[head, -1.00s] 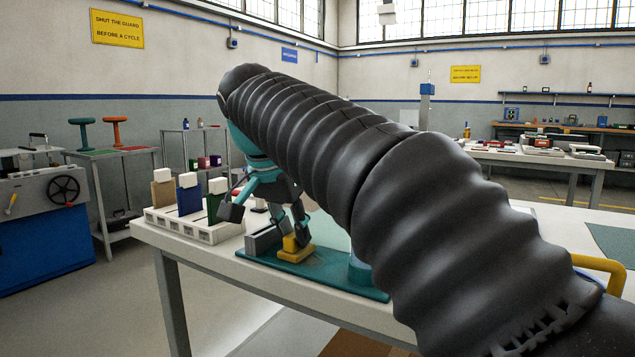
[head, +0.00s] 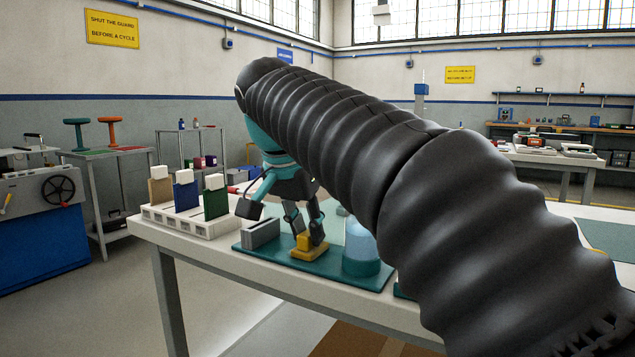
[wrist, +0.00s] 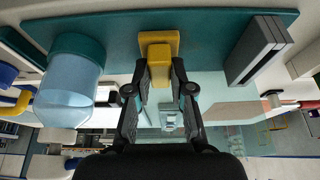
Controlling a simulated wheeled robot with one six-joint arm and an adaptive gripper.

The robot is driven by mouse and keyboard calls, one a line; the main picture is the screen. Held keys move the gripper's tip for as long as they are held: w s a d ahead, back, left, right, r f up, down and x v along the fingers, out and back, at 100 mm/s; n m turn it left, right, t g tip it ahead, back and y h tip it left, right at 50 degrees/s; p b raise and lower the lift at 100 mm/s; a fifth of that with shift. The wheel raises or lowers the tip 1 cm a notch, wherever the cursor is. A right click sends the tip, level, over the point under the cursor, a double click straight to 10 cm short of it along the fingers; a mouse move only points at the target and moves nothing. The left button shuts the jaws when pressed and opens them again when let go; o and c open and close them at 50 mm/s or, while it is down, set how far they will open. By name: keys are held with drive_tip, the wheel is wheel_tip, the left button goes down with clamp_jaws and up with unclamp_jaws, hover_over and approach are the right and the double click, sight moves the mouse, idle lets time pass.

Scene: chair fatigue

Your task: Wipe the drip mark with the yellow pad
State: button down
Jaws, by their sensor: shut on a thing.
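The yellow pad (head: 309,253) is on the teal mat (head: 332,278) at the front of the white bench, its flat base on or very near the mat. My gripper (head: 306,234) is shut on the pad's raised handle from above. In the wrist view, my gripper (wrist: 160,88) has its fingers either side of the yellow handle (wrist: 160,70), and the pad's wider base (wrist: 158,40) lies against the mat (wrist: 120,33). I cannot make out the drip mark in either view; the pad, gripper or arm may cover it.
A grey slotted block (head: 261,234) stands left of the pad on the mat. A clear bluish jar with a teal base (head: 361,246) stands to its right. A white rack (head: 190,222) with coloured upright pieces is further left. My arm hides much of the bench.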

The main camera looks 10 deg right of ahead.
drive_tip(key=shift+s+d+r, duration=0.1)
drive_tip(key=shift+s+d, duration=0.35)
drive_tip(key=shift+d, duration=0.2)
wheel_tip(320, 180, up, 8)
drive_tip(key=p, duration=0.6)
drive_tip(key=shift+p, duration=0.3)
drive_tip(key=shift+a, duration=0.2)
